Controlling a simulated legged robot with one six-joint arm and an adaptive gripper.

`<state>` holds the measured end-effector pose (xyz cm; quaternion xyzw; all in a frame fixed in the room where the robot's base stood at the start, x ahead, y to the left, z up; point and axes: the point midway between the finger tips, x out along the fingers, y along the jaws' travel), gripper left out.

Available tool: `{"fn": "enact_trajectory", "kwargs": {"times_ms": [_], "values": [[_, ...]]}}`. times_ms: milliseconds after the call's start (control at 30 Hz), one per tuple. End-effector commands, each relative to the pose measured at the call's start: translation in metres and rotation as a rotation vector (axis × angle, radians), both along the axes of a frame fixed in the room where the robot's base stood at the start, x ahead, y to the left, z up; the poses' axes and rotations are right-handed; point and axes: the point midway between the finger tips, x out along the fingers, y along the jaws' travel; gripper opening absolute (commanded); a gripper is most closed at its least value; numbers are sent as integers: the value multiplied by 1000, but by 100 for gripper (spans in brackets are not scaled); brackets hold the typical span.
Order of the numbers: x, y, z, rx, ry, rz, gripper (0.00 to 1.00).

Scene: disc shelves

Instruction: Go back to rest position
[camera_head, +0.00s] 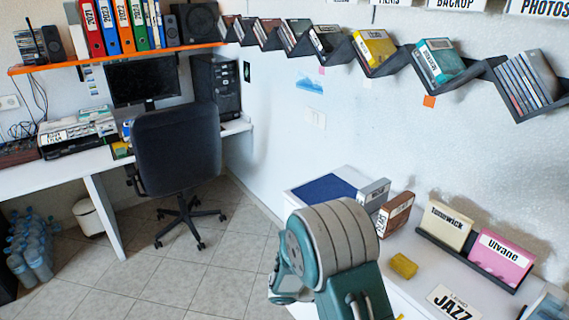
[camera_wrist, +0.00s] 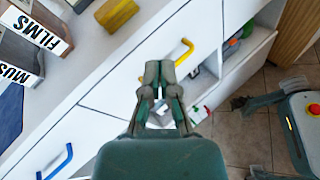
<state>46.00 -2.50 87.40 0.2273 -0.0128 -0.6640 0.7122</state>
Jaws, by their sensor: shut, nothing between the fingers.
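My gripper (camera_wrist: 158,70) shows in the wrist view, shut and empty, in front of the white drawer fronts of the cabinet. Its two green-grey fingers meet at the tips. In the head view my arm (camera_head: 335,245) is folded at the bottom centre, over the near edge of the white cabinet. The gripper's fingers are hidden behind the arm there. In the wrist view part of my own body (camera_wrist: 303,125) shows at the right, over the tiled floor.
The cabinet top (camera_head: 400,235) holds a yellow block (camera_head: 403,265), a disc rack with "fennwick" (camera_head: 449,222) and "Ulvane" (camera_head: 500,258) cases, and a "JAZZ" label (camera_head: 452,302). A zigzag shelf (camera_head: 400,63) runs along the wall. An office chair (camera_head: 177,150) stands left; tiled floor lies open around it.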

Motion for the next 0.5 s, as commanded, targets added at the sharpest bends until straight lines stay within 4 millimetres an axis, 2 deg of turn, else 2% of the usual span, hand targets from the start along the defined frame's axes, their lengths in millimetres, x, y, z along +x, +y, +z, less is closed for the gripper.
{"fn": "enact_trajectory", "kwargs": {"times_ms": [33,200,500], "values": [[-6,-4,16,45,-34,-46,0],[-31,-15,55,196,-134,-193,0],[-79,-23,110,480,-329,-421,0]]}}
